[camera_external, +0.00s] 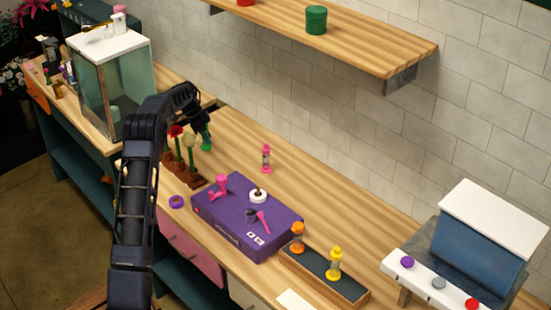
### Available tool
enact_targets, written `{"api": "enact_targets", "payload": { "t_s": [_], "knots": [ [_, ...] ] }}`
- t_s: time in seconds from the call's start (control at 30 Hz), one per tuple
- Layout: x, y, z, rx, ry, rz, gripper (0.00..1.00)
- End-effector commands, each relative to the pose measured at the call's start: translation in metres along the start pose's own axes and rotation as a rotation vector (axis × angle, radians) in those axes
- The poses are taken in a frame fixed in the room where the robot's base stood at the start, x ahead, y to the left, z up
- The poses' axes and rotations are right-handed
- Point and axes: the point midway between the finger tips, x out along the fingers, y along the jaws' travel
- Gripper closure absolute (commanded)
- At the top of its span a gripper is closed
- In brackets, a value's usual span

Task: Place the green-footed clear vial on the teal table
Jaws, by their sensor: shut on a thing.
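My arm reaches over the counter, and my gripper (203,117) points down above its back part, near the wall. It is shut on the green-footed clear vial (206,138), of which mainly the green lower part shows. The clear part is mostly hidden by the dark fingers. The vial is upright or nearly so, beside the flowers in the brown rack. I cannot tell whether its foot touches the wood. The long counter has a wooden top and a teal front with shelves (90,182); no separate teal table is clear to me.
A brown rack with flowers (187,170) stands close by the vial. A pink vial (266,158), a purple box (245,232) with small items and a tray with orange and yellow vials (325,276) are to the right. A glass tank (115,85) is left. A wooden shelf (370,50) hangs above.

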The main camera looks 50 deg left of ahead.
Motion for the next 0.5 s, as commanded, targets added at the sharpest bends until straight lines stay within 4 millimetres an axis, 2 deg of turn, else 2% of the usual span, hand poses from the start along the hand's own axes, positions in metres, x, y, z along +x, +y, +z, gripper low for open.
{"api": "enact_targets", "payload": {
  "t_s": [0.17, 0.5],
  "knots": [
    [0.022, -0.001, 0.008, 0.001, 0.000, 0.000, 1.00],
    [0.025, -0.001, 0.009, 0.001, 0.000, -0.001, 1.00]
  ]
}}
